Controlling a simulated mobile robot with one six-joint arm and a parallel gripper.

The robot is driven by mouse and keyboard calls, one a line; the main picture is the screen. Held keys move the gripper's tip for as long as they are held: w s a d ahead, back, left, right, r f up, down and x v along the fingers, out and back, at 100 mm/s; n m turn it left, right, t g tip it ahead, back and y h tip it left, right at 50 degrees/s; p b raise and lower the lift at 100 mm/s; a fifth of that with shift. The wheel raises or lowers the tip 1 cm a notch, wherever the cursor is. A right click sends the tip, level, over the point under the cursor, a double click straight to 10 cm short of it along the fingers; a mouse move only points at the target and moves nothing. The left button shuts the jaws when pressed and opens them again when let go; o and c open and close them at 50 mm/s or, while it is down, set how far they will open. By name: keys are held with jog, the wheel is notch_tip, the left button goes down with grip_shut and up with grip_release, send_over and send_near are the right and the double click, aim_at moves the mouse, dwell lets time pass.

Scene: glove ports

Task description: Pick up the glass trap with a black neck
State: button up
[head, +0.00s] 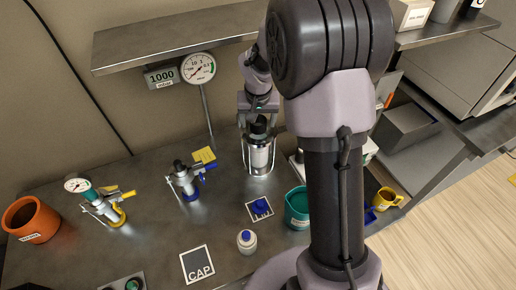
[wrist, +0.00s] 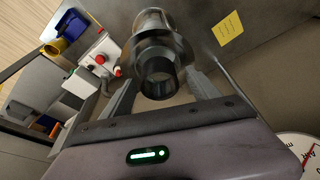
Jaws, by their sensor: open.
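The glass trap with a black neck (head: 259,156) stands upright on the grey bench, a clear cylinder with metal bands. My gripper (head: 259,128) is directly above it, pointing down, with its fingers around the neck. In the wrist view the dark neck (wrist: 159,82) shows as a ring between the two open fingers of my gripper (wrist: 161,78). The fingers appear to stand apart from the neck on both sides. The trap's lower body is mostly hidden behind its collar in the wrist view.
A blue-handled fitting (head: 185,181) and a yellow-handled one (head: 105,208) stand to the left, with an orange pot (head: 31,220) beyond. A gauge (head: 198,68) on a thin post rises behind. A white bottle (head: 246,241), blue cap (head: 261,207) and teal cup (head: 297,208) are in front.

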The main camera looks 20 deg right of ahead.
jog(key=shift+w+d+f, duration=0.1)
jog(key=shift+w+f, duration=0.1)
jog(key=shift+f, duration=0.45)
jog(key=shift+s+r, duration=0.1)
jog(key=shift+r, duration=0.1)
jog(key=shift+c, duration=0.4)
grip_shut()
